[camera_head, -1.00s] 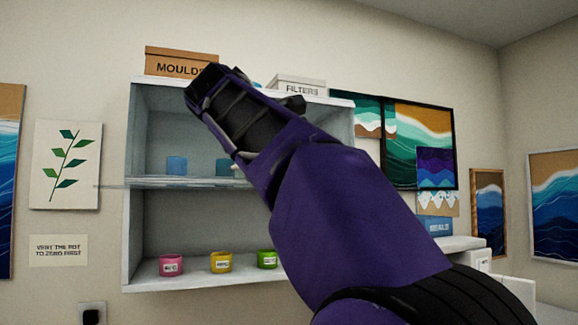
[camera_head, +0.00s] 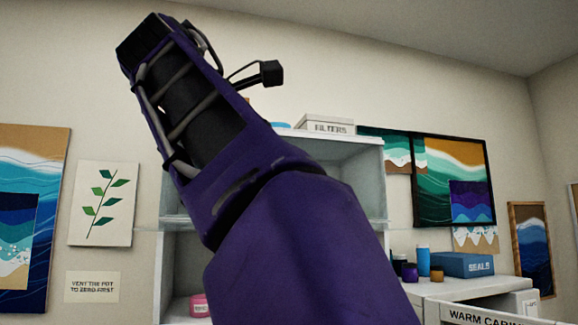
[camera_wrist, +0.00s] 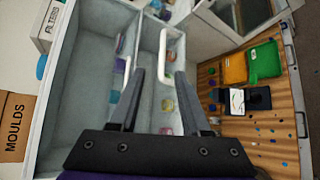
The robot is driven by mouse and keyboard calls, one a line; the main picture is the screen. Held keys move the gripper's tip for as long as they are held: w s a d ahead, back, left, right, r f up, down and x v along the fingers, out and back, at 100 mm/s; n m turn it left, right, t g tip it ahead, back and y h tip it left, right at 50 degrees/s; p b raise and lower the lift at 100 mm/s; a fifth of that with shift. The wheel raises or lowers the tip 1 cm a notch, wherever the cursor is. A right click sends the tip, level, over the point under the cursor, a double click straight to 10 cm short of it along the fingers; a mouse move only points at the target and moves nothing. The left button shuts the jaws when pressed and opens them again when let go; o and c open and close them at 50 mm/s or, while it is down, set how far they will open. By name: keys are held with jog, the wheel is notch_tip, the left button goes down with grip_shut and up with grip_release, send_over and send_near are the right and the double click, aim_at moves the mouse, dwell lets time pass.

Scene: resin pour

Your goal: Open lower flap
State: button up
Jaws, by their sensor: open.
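The cabinet (camera_head: 340,165) stands against the wall behind my arm; it has an upper and a lower compartment. In the wrist view it appears turned sideways, its top to the left (camera_wrist: 62,100). A white bar handle (camera_wrist: 162,60) shows in front of the lower compartment. A second white handle (camera_wrist: 126,72) shows near the divider. The flap panel itself is too clear to make out. My gripper (camera_wrist: 159,76) is open, its two fingers pointing at the cabinet with the lower handle seen between them. I cannot tell whether they touch it. My fingers are not visible in the head view.
A MOULDS box (camera_wrist: 14,125) and a FILTERS box (camera_head: 325,125) sit on the cabinet top. A pink jar (camera_head: 199,306) stands in the lower compartment. A wooden bench (camera_wrist: 270,140) holds green and orange items. A blue SEALS box (camera_head: 465,265) stands at right.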

jog(key=shift+v, duration=0.85)
